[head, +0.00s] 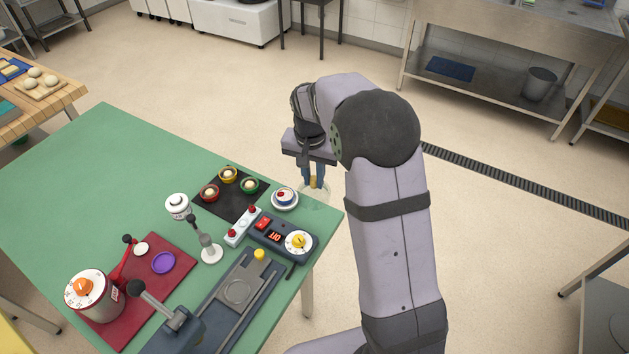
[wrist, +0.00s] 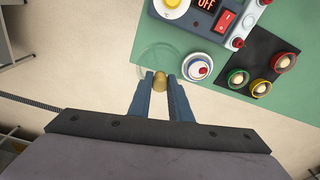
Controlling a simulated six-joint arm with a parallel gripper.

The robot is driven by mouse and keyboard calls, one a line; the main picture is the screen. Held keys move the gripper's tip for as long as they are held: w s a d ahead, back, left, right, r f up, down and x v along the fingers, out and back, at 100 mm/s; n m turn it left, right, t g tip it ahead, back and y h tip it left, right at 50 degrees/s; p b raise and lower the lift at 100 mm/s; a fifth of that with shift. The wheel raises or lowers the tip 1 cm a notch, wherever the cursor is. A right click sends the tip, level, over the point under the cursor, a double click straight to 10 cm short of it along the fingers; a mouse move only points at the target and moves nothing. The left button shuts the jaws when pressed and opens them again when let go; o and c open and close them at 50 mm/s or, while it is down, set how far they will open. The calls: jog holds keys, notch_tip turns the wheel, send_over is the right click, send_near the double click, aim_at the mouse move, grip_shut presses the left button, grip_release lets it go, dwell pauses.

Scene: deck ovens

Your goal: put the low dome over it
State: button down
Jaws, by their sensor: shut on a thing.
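A clear, see-through dome (wrist: 152,56) with a gold knob (wrist: 160,82) hangs from my gripper (wrist: 160,78), whose blue fingers are shut on the knob. In the head view the dome (head: 314,194) is faint below the fingers (head: 314,181), overlapping the table's far edge near the right corner. A white saucer (head: 286,206) with a small blue-and-white dish and a red item (head: 284,195) stands just left of the dome. In the wrist view the saucer (wrist: 188,76) is right of the dome, close beside it. The dome is not over the dish.
The green table (head: 120,180) carries a black mat (head: 226,210) with red, yellow and green bowls left of the saucer. A control box (head: 280,236) with a dial and display stands in front. Open floor lies beyond the table edge.

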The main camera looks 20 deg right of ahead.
aim_at(304, 192)
jog(key=shift+s+a+r+p, duration=0.1)
jog(key=shift+a+r+p, duration=0.1)
jog(key=shift+a+p, duration=0.1)
jog(key=a+p, duration=0.1)
jog(key=a+f+p, duration=0.1)
jog(key=p, duration=0.1)
jog(key=shift+s+a+f+n, duration=0.15)
jog(key=shift+s+f+n, duration=0.1)
jog(key=shift+s+n, duration=0.15)
jog(key=w+a+r+n+p, duration=0.1)
jog(key=w+a+n, duration=0.3)
jog(key=w, duration=0.4)
jog(key=shift+w+n+y+p, duration=0.15)
jog(key=shift+n+y+p, duration=0.25)
jog(key=shift+n+p, duration=0.15)
jog(key=shift+f+b, duration=2.1)
jog(key=shift+f, duration=1.05)
jog(key=shift+f, duration=0.15)
